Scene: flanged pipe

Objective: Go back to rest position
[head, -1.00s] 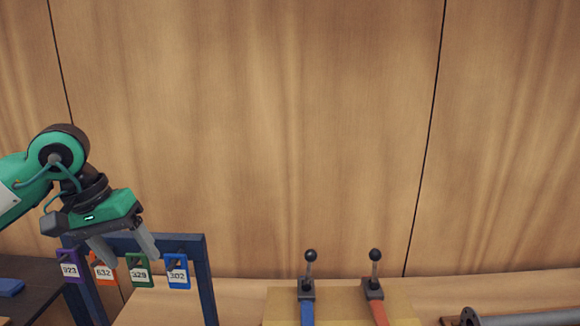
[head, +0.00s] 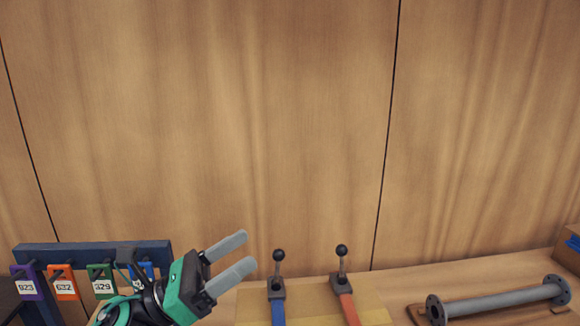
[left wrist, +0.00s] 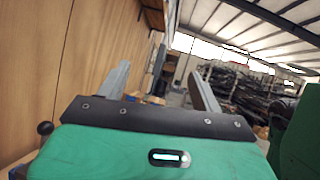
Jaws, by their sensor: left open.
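My left gripper (head: 238,262) is in the lower left of the head view, in front of the tag rack and left of the levers. Its two grey fingers point right and slightly up, spread apart with nothing between them. In the left wrist view the gripper (left wrist: 160,85) also shows open and empty, its fingers towards a far room. My right gripper is in neither view.
A dark blue rack (head: 95,252) holds hanging numbered tags; the blue tag is partly hidden by my gripper. Two ball-topped levers (head: 277,285) (head: 342,283) stand on the bench. A grey flanged pipe (head: 500,301) lies at right. The wooden wall (head: 250,120) rises behind.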

